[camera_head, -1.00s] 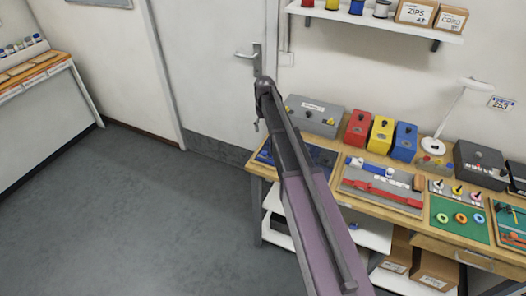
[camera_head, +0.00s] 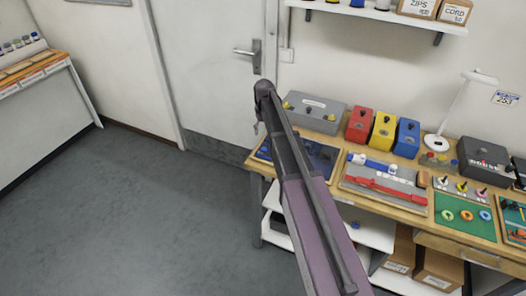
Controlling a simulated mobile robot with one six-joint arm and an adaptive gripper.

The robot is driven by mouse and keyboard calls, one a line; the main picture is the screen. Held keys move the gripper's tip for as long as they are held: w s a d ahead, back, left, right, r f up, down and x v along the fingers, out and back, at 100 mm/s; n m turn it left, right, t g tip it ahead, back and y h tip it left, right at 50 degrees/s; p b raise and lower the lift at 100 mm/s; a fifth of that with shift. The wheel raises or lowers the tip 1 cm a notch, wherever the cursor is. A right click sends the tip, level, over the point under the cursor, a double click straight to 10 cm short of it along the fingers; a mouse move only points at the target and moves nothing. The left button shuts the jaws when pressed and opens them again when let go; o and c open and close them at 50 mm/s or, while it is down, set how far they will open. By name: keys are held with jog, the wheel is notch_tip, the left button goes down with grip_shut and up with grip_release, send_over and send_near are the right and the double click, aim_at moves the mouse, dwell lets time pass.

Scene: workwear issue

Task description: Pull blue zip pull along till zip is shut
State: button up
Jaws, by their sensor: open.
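A dark blue panel (camera_head: 322,157) lies at the left end of the workbench, partly hidden behind my arm. A grey board (camera_head: 349,183) to its right carries a blue strip (camera_head: 372,165) with pale parts and a red strap (camera_head: 388,188) below it. I cannot single out the blue zip pull or see how far the zip is shut; they are too small or hidden. My arm rises through the middle of the view, in front of the bench's left end. My gripper cannot be made out.
On the wooden bench (camera_head: 420,219) stand a grey box (camera_head: 316,113), red (camera_head: 360,124), yellow (camera_head: 383,131) and blue (camera_head: 406,138) boxes and a white lamp (camera_head: 456,115). A green mat (camera_head: 463,230) with rings lies to the right. Floor (camera_head: 150,220) at left is clear.

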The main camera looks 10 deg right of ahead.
aim_at(263, 148)
jog(key=shift+f+b, duration=4.55)
jog(key=shift+f, duration=0.3)
grip_shut()
jog(key=shift+a, duration=0.1)
